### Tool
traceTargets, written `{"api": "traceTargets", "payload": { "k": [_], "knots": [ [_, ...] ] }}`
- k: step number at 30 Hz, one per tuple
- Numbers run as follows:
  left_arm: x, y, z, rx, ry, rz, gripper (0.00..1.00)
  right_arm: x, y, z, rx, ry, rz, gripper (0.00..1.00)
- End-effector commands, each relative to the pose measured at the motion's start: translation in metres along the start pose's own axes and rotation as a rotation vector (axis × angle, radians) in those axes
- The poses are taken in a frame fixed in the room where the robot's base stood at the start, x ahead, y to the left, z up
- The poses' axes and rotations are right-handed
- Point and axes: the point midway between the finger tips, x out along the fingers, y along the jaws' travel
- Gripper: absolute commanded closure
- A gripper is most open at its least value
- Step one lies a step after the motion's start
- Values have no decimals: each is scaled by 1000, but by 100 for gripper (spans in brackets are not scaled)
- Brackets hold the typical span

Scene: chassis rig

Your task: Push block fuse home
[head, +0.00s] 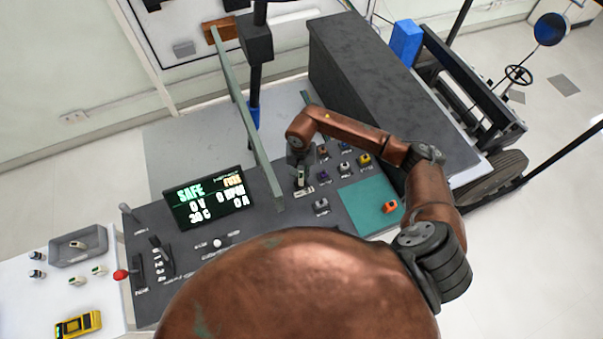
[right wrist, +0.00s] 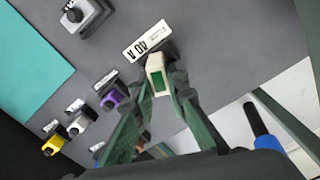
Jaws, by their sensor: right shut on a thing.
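The block fuse (right wrist: 156,75), cream with a green window, is between the fingertips of my right gripper (right wrist: 160,88) in the right wrist view. The gripper is shut on it. The fuse stands beside a white label reading 40 A (right wrist: 147,40), over a dark holder on the grey panel. How deep it sits in the holder is hidden. In the head view my right gripper (head: 301,178) reaches down to the panel (head: 270,215), right of the green bar. My left gripper is not in view.
Several coloured fuses in holders, such as a purple one (right wrist: 114,98) and a yellow one (head: 364,159), stand close by. A teal mat (head: 368,203) bears an orange piece (head: 390,206). A green upright bar (head: 245,115) and a display (head: 209,197) stand to the left.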

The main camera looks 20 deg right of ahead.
Motion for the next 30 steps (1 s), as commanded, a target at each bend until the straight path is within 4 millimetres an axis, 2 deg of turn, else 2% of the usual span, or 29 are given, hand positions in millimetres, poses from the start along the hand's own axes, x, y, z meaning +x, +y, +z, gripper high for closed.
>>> {"api": "traceTargets", "payload": {
  "k": [8, 19, 20, 27, 30],
  "knots": [
    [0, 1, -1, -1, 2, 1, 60, 3, 0, -1, -1, 1, -1, 100],
    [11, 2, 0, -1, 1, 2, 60, 12, 0, -1, 0, 3, -1, 100],
    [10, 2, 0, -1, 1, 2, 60, 11, 0, -1, 0, 2, -1, 84],
    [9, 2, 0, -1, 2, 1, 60, 10, -1, -1, 0, 2, -2, 69],
    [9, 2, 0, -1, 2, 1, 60, 10, -1, -1, 0, 2, -2, 69]
  ]
}}
